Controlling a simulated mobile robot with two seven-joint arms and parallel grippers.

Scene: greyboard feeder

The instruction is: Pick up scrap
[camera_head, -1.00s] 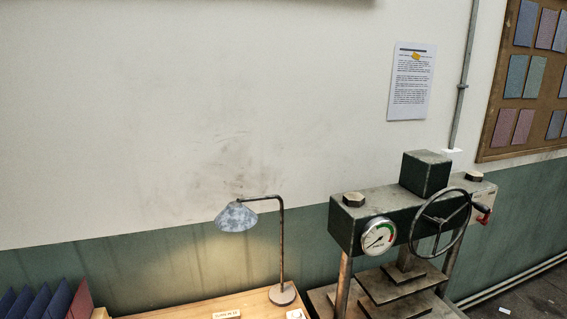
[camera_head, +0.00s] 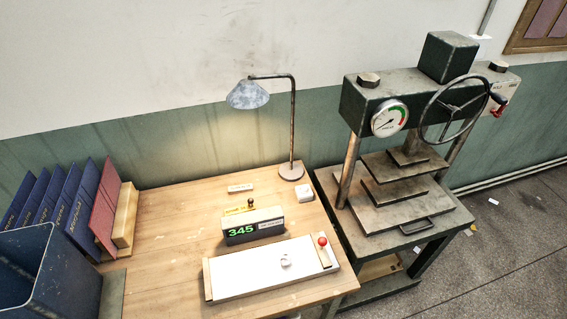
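A small white crumpled piece (camera_head: 286,261), perhaps scrap, lies on the white-topped feeder board (camera_head: 240,278) on the bench. Small pale paper-like bits lie on the floor at the right: one white bit (camera_head: 493,201) out in the open, another bit (camera_head: 417,249) near the press's legs. I cannot tell which of these the task calls scrap. Neither of my grippers shows in the head view.
The wooden bench (camera_head: 165,215) carries a lamp (camera_head: 292,125), a 345 display box (camera_head: 252,228), a white block (camera_head: 305,192), and blue and red books (camera_head: 104,205). A dark blue bin (camera_head: 48,275) stands front left. A green press (camera_head: 395,215) stands right; open floor (camera_head: 520,250) lies beyond.

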